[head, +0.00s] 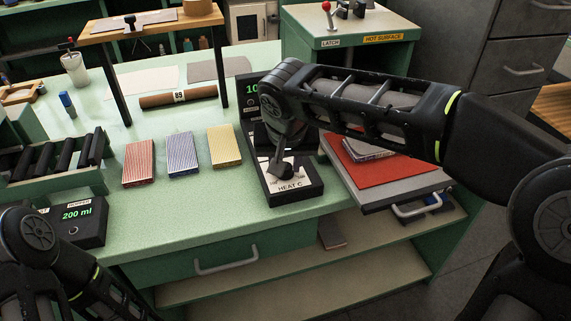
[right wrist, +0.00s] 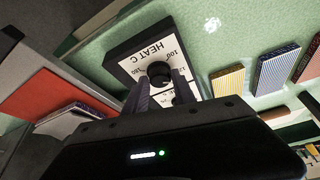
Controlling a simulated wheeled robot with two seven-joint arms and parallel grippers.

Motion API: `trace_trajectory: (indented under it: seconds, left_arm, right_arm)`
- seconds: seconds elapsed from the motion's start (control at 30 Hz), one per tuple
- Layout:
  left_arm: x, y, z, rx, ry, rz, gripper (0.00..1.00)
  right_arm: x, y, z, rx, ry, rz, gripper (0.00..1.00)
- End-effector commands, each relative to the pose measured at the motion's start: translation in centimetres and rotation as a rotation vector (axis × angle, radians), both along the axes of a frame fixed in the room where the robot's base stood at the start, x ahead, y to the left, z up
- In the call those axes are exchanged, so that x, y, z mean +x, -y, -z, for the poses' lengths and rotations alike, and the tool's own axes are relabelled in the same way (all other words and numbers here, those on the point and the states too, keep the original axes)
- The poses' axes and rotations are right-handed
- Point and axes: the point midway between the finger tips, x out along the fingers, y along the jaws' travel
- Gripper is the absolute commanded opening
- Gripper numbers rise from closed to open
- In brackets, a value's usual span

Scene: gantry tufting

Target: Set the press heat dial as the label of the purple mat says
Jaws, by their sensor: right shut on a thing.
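The heat dial box (head: 291,190), marked HEAT C, stands near the bench's front edge. In the right wrist view its white scale (right wrist: 140,66) shows the numbers 100 and 180, and others are partly hidden. My right gripper (head: 284,168) is shut on the dark round knob (right wrist: 159,73), one finger on each side. The knob's pointer is hidden. A pale greyish-purple folded piece (head: 366,147) lies on a red sheet (head: 375,177) at the right; I cannot tell if it is the purple mat, and no label is readable. My left gripper is out of view.
Striped red (head: 138,163), blue-violet (head: 182,155) and yellow (head: 224,147) blocks lie left of the dial box. A dark display (head: 250,88) behind is partly hidden by my right arm. A 200 ml display box (head: 80,222) stands front left.

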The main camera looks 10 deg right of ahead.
Motion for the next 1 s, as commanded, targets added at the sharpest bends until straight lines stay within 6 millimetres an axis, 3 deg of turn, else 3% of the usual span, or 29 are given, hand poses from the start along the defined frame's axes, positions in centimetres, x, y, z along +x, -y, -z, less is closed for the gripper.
trace_trajectory:
  seconds: [0.33,0.37,0.6,1.0]
  left_arm:
    - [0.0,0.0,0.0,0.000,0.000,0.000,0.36]
    - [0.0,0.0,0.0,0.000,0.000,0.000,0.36]
    - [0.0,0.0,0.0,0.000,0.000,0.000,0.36]
    - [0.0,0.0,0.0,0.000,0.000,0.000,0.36]
  right_arm:
    - [0.0,0.0,0.0,0.001,-0.001,0.002,0.00]
    - [0.0,0.0,0.0,0.001,-0.001,0.002,0.34]
    - [0.0,0.0,0.0,0.001,-0.001,0.002,0.52]
    - [-0.3,-0.1,-1.0,0.000,0.002,0.002,0.52]
